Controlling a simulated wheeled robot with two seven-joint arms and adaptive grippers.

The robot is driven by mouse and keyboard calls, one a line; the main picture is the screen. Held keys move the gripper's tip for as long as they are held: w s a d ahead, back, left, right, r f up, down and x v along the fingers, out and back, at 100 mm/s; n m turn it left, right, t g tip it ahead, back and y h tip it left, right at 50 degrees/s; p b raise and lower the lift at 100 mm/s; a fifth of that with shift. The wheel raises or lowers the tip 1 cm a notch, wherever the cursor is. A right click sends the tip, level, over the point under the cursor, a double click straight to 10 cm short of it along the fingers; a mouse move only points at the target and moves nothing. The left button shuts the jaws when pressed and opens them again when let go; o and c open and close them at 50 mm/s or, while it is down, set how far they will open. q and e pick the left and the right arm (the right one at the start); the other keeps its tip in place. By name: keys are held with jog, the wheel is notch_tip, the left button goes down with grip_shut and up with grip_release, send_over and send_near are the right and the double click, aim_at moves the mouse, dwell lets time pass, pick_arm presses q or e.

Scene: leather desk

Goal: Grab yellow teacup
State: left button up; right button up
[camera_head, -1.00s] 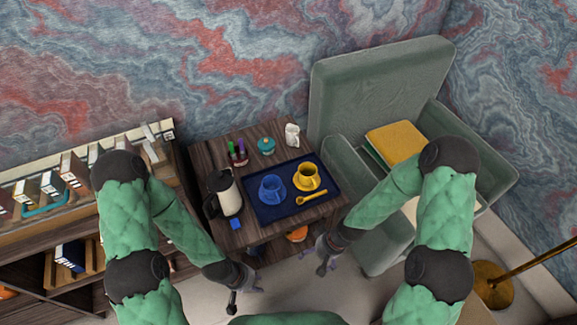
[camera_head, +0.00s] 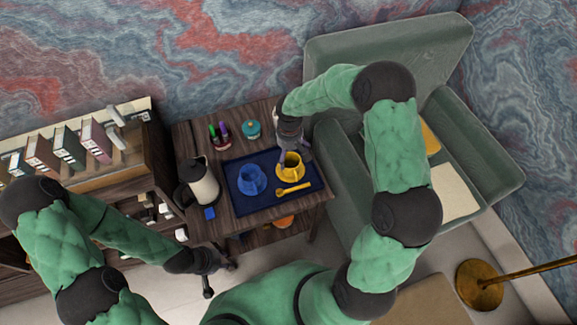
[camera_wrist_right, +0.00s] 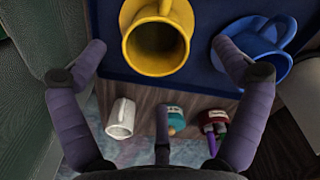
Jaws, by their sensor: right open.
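The yellow teacup (camera_head: 292,162) stands on its yellow saucer (camera_head: 300,176) on the dark blue tray (camera_head: 239,203). My right gripper (camera_head: 294,152) is over the back of the cup, partly covering it in the head view. In the right wrist view the open fingers of my right gripper (camera_wrist_right: 160,55) lie to either side of and below the yellow cup (camera_wrist_right: 183,68), with its mouth facing the camera and its handle at the top. No contact shows. My left gripper (camera_head: 218,272) hangs low in front of the table, away from the cup; its jaw state is unclear.
A blue cup (camera_head: 250,177) stands left of the yellow one, close to a right finger in the wrist view (camera_wrist_right: 262,50). A yellow spoon (camera_head: 294,189) lies in front. A kettle (camera_head: 200,183), teal pot (camera_head: 251,129), pen holder (camera_head: 221,144) and white mug (camera_wrist_right: 121,117) surround the tray.

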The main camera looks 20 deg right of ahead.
aim_at(291, 164)
notch_tip(291, 164, down, 3)
jog(key=shift+r+b, duration=0.1)
jog(key=shift+b, duration=0.25)
jog(key=f+b, duration=0.2)
jog(key=f, duration=0.3)
jog(key=shift+d+f+b, duration=0.1)
jog(key=shift+d+b, duration=0.2)
jog(key=shift+b, duration=0.1)
jog(key=c, duration=1.5)
